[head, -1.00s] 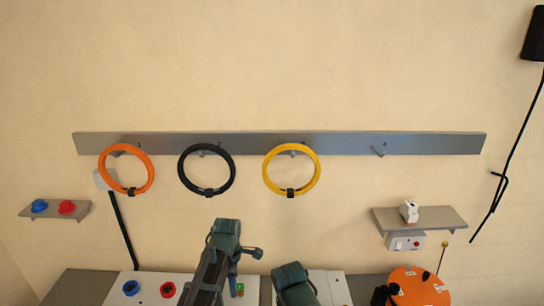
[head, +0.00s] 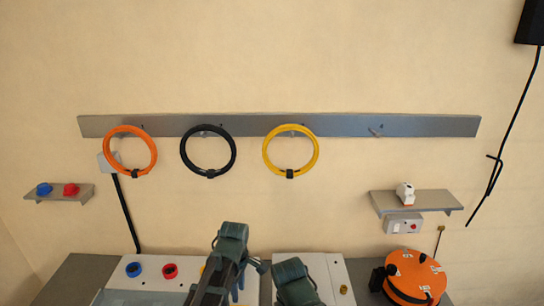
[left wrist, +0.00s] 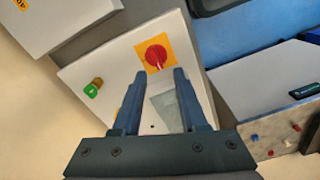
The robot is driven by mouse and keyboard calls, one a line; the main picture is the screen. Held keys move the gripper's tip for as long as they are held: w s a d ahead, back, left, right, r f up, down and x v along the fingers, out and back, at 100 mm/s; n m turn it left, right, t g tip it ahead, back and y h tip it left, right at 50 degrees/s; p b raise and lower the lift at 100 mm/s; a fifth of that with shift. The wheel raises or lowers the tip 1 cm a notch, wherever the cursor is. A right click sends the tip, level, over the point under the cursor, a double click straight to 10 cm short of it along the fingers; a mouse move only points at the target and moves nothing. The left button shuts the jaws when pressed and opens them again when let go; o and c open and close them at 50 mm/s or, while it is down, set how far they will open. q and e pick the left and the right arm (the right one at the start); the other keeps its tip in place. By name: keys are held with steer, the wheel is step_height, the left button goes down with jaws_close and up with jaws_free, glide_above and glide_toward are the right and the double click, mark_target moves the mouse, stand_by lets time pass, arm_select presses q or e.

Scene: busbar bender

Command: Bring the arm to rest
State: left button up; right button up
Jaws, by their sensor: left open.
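My left gripper (left wrist: 160,72) shows in the left wrist view, with its two dark fingers apart and nothing between them. In the head view, two dark arm links of mine rise from the bottom edge near the middle. My right gripper is not in view.
Orange (head: 109,157), black (head: 185,157) and yellow (head: 267,157) rings hang on a grey wall rail (head: 430,125). A small shelf (head: 425,202) is at right, above an orange reel (head: 418,278). Another shelf (head: 52,195) holds blue and red caps.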

arm_select(q)
steer(key=s+d+f+m+y+b, duration=0.1)
steer(key=s+d+f+m+b, duration=0.3)
steer(key=s+f+m+b, duration=0.7)
steer(key=s+f+m, duration=0.1)
steer(key=m, duration=0.6)
steer(key=shift+s, duration=0.2)
